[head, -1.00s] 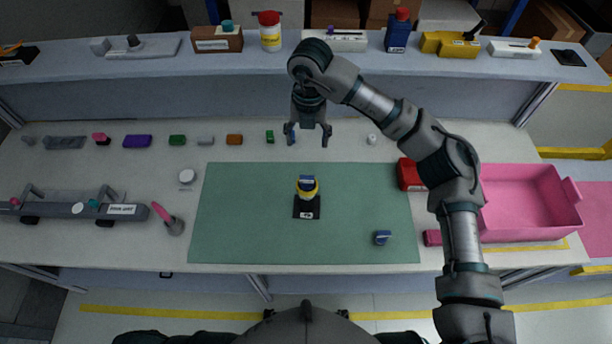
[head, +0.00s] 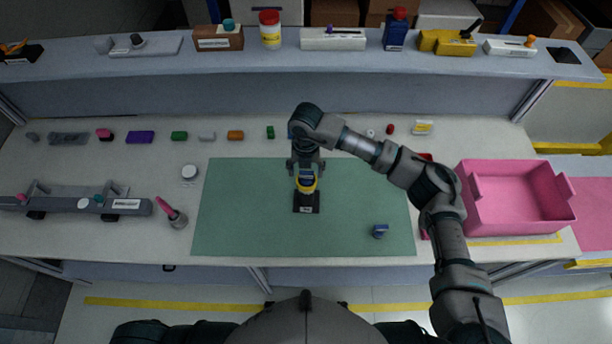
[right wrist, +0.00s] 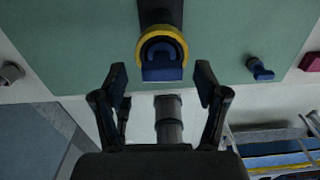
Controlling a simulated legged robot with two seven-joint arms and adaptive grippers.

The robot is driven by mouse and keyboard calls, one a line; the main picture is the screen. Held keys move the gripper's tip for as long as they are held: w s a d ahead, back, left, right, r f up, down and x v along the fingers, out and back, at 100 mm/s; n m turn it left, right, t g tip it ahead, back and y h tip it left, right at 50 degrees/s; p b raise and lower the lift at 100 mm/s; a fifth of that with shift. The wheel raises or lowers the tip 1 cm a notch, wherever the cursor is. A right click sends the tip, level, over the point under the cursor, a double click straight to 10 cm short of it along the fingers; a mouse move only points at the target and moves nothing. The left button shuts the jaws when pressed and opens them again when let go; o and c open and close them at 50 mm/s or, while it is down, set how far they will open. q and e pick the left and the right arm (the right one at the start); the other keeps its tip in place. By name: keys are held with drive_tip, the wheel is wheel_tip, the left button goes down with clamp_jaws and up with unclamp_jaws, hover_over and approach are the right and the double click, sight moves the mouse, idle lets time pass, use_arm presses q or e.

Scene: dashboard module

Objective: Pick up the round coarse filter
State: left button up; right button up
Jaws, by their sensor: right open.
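A round yellow ring (head: 306,186) with a blue block (head: 306,174) in it sits on a small black stand (head: 306,206), in the middle of the green mat. The ring (right wrist: 161,37) and the blue block (right wrist: 162,66) also show in the right wrist view, just beyond the fingers. I cannot tell for sure which part is the round coarse filter. My right gripper (head: 306,169) is open and empty, at the back side of the ring. In the right wrist view the fingertips (right wrist: 161,76) stand apart on both sides of the blue block. My left gripper is not in view.
A small blue part (head: 380,231) lies on the mat (head: 245,215) at right. A pink bin (head: 515,190) stands at the right. A grey fixture (head: 75,205) and a pink-handled tool (head: 172,212) are at left. Several small coloured parts line the back of the table.

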drive_tip(key=shift+f, duration=0.8)
drive_tip(key=shift+d, duration=0.1)
drive_tip(key=c, duration=0.9)
drive_tip(key=shift+c, duration=0.2)
